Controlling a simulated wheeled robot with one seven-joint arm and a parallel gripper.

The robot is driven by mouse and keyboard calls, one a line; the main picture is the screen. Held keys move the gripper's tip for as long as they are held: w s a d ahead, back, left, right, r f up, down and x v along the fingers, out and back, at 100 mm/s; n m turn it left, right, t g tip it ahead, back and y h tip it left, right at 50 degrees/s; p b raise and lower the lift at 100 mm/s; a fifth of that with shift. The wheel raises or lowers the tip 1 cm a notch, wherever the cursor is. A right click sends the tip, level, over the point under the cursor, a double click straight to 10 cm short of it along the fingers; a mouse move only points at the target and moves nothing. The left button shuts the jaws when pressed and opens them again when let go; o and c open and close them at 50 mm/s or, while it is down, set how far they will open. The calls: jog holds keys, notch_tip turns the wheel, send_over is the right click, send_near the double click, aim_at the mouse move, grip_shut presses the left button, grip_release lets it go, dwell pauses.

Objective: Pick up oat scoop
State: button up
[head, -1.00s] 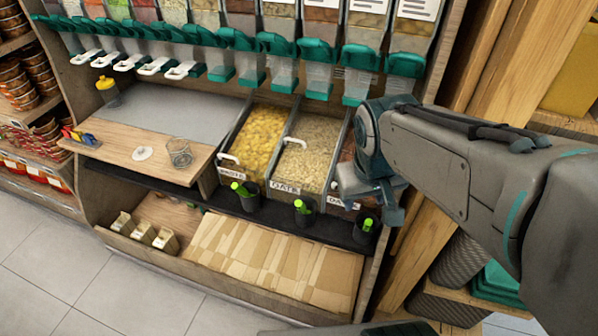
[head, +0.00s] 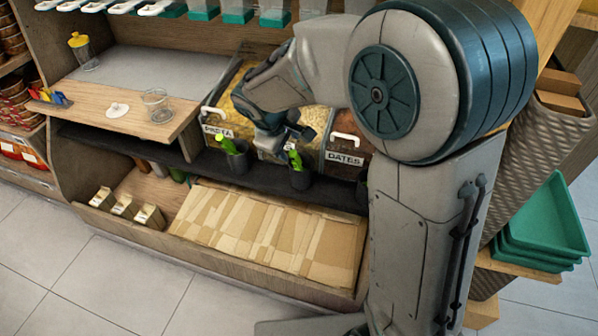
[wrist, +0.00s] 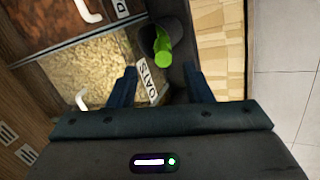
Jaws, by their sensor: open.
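The oat scoop shows as a bright green handle (wrist: 163,46) standing in a dark cup (wrist: 150,36), beside the OATS label (wrist: 150,80) in the wrist view. In the head view its green handle (head: 295,158) sticks up from the dark cup (head: 300,179) on the black ledge. The scoop's lower part is hidden in the cup. My gripper (wrist: 162,76) is open and empty, its fingers apart, with the handle ahead of it between the finger lines. In the head view my gripper (head: 272,142) is over the front of the oats bin, left of the cup.
Another green-handled scoop (head: 228,146) stands in a cup near the pasta bin. A third cup (head: 361,188) is partly behind my arm. White bin handles (head: 345,138) stick up. A wood-patterned surface (head: 270,235) lies in front, below the ledge.

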aim_at(292, 152)
jog(key=x, duration=0.4)
jog(key=shift+b, duration=0.35)
jog(key=b+x, duration=0.1)
jog(key=x, duration=0.4)
jog(key=shift+s+a+f, duration=0.1)
jog(key=shift+a+f, duration=0.05)
grip_shut()
